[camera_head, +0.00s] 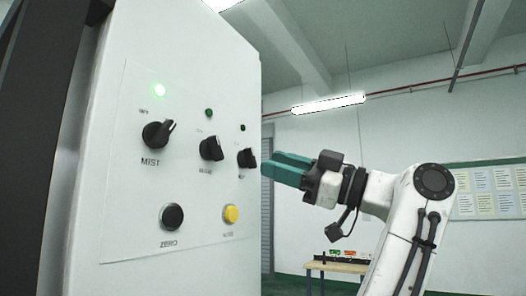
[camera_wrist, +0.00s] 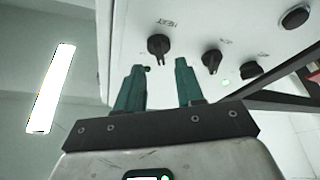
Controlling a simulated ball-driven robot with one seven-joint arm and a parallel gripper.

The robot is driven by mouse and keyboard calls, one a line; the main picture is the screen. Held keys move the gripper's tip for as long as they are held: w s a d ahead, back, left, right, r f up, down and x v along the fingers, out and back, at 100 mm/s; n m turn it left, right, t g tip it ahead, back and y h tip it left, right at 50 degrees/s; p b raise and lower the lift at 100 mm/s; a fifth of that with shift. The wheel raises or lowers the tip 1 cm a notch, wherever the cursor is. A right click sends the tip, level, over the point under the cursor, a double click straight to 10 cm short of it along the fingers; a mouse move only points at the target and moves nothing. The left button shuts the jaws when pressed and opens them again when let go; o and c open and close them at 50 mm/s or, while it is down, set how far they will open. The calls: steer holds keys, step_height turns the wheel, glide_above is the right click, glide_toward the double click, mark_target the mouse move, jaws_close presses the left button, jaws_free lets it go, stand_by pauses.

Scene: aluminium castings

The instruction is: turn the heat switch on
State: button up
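The heat switch is a black rotary knob (camera_wrist: 159,45) by the label HEAT in the wrist view; its pointer faces the bottom of that picture. I take it to be the rightmost knob (camera_head: 246,158) in the head view, where its label is too small to read. The small lamp (camera_head: 243,128) above it looks dark. My gripper (camera_head: 268,168) has teal fingers pointing at the panel, just right of this knob. In the wrist view my gripper (camera_wrist: 157,65) is open and empty, with the knob ahead between the finger lines. Whether a fingertip touches it is unclear.
A table (camera_head: 340,267) stands behind my arm.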

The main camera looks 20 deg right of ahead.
mark_target(254, 158)
steer(key=shift+p+x, duration=0.5)
steer(key=shift+x, duration=1.35)
steer(key=shift+c, duration=0.3)
jaws_close()
